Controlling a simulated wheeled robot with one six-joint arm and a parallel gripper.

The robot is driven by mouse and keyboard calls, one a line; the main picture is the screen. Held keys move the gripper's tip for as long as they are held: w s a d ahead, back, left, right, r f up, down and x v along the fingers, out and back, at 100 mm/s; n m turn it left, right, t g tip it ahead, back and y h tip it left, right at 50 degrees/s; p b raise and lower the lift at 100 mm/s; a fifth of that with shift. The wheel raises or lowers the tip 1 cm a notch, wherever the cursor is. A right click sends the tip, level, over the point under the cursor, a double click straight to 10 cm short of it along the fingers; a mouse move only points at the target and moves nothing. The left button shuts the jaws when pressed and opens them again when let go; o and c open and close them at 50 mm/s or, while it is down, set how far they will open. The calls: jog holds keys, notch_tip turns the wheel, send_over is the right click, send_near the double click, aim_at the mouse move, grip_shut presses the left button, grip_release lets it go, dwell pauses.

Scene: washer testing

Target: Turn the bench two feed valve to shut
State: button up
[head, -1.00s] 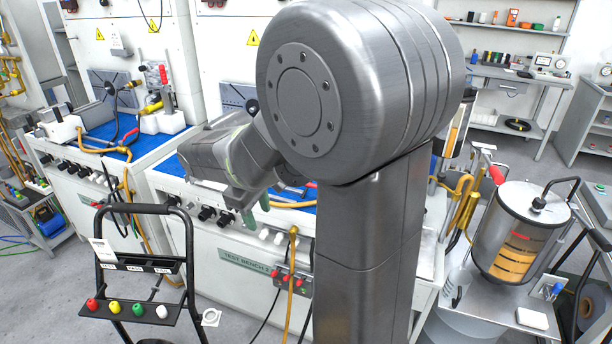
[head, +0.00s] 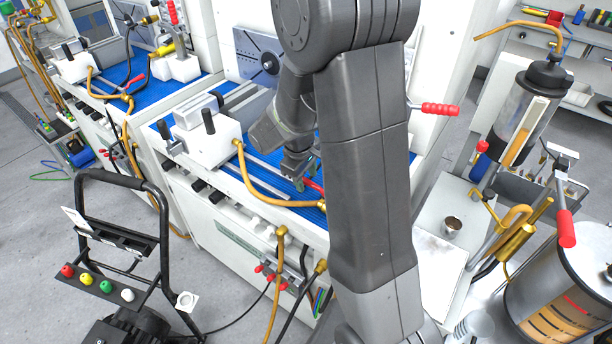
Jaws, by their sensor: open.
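The bench two feed valve shows by its red lever handle (head: 314,187), at the end of a yellow hose (head: 262,191) on the blue bench top. My arm column hides the valve body and part of the handle. My gripper (head: 299,184) is open and points down, just left of the red handle. The jaws look empty, and I cannot tell whether they touch the handle. Bench two (head: 222,240) has a white front with knobs and a row of red fittings.
A white clamp block (head: 205,133) stands left of my gripper on bench two. A black-framed cart (head: 85,195) with coloured knobs stands front left. Another red lever (head: 440,109) sticks out right of my arm. A glass cylinder (head: 518,115) and a metal drum (head: 560,290) stand at the right.

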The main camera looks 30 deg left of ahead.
jog(key=shift+s+f, duration=0.1)
jog(key=shift+f, duration=0.05)
jog(key=shift+c, duration=0.4)
grip_shut()
